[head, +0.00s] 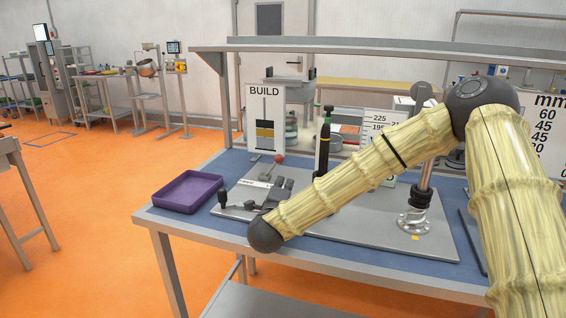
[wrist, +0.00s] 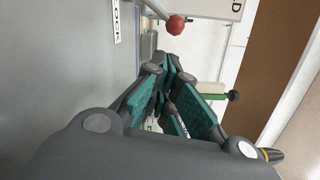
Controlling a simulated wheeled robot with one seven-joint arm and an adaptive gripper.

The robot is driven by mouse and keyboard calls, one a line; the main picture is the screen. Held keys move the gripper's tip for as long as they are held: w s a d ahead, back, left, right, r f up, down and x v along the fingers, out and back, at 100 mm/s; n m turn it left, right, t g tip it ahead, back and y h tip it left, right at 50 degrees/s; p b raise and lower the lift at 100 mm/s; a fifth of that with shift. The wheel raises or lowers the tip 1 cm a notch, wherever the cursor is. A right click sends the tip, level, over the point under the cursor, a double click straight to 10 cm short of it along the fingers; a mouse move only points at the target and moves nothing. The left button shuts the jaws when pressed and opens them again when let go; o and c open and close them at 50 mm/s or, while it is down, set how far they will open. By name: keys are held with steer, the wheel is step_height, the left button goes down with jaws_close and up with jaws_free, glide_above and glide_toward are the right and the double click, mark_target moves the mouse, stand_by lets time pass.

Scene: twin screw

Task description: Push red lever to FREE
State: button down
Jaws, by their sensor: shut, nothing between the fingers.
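The red lever shows as a red ball knob (head: 279,159) on a thin stem, on the grey plate at the middle of the bench in the head view. In the wrist view the red knob (wrist: 175,25) is near the top, beyond my fingertips and apart from them. My gripper (wrist: 168,68) has teal-padded fingers, and it is shut and empty. No FREE marking is readable. In the head view my arm reaches across the plate and hides part of it.
A purple tray (head: 188,192) sits on the blue bench's left side. A BUILD sign (head: 265,118) stands behind the lever. A metal post (head: 424,190) stands farther right on the plate.

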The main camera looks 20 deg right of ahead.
mark_target(272, 167)
steer(key=shift+w+r, duration=0.1)
steer(key=shift+w, duration=0.1)
steer(key=shift+s+r, duration=0.95)
steer(key=shift+s, duration=0.1)
steer(key=w, duration=0.1)
steer(key=w+f, duration=0.1)
steer(key=shift+w+d+f, duration=0.25)
steer(key=shift+w, duration=0.15)
steer(key=p+x, duration=0.1)
steer(key=x, duration=0.7)
steer(key=shift+d+r, duration=0.15)
steer(key=shift+d, duration=0.1)
steer(key=shift+w+r, duration=0.1)
steer(key=shift+r, duration=0.05)
steer(key=shift+a+r+n+p, duration=0.2)
steer(key=shift+r+n+p, duration=0.1)
steer(key=shift+n+p, duration=0.1)
